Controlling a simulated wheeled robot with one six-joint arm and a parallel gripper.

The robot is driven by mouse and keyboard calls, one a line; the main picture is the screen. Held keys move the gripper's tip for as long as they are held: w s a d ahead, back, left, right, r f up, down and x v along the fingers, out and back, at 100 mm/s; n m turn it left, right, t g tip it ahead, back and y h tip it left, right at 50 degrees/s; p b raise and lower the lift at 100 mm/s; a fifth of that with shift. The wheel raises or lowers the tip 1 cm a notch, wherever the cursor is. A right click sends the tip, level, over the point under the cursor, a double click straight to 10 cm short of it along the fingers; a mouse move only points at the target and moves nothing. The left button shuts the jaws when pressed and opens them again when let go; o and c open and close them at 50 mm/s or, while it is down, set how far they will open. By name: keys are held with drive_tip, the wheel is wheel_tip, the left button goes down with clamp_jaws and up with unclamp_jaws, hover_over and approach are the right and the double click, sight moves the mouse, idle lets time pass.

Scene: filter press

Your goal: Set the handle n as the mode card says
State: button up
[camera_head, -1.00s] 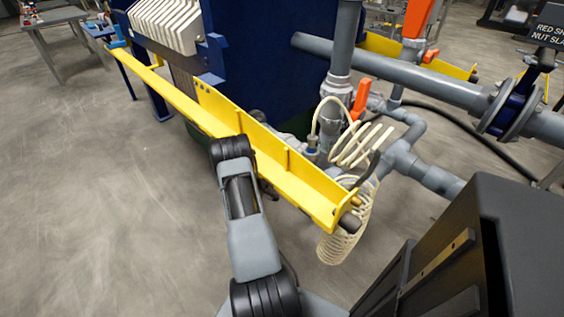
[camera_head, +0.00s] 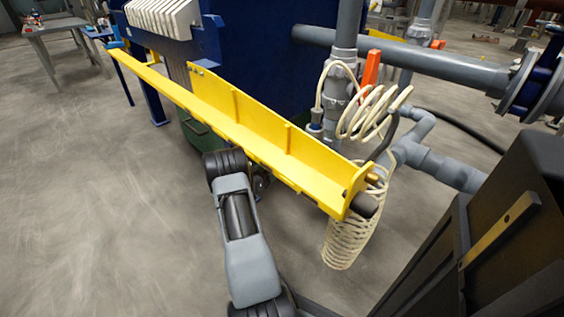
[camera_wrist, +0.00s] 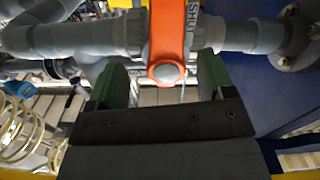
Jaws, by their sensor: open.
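An orange valve handle (camera_wrist: 170,35) is in the wrist view, on a grey pipe valve, with its long part running up the picture and a round hub at its lower end. Lettering reading "SHUT" stands beside it on the right. My gripper (camera_wrist: 162,78) is open, with one green finger on each side below the hub. I cannot tell whether the fingers touch the valve. In the head view, an upright orange handle (camera_head: 371,68) stands beside the grey pipe. My gripper is hidden there behind the yellow beam. No mode card or letter n is readable.
The yellow beam (camera_head: 270,130) runs diagonally past my arm. A coiled cream hose (camera_head: 348,235) hangs at its near end and also shows in the wrist view (camera_wrist: 22,130). Grey pipes (camera_head: 440,168) are at the right. Open floor (camera_head: 90,200) lies at the left.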

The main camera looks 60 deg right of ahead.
drive_tip(key=shift+m, duration=0.9)
drive_tip(key=b+x, duration=0.1)
drive_tip(key=x, duration=0.1)
drive_tip(key=b+x, duration=0.1)
drive_tip(key=x, duration=0.4)
drive_tip(key=shift+w+d+f+b, duration=0.2)
drive_tip(key=shift+w+d+b, duration=0.1)
drive_tip(key=shift+d+b, duration=0.1)
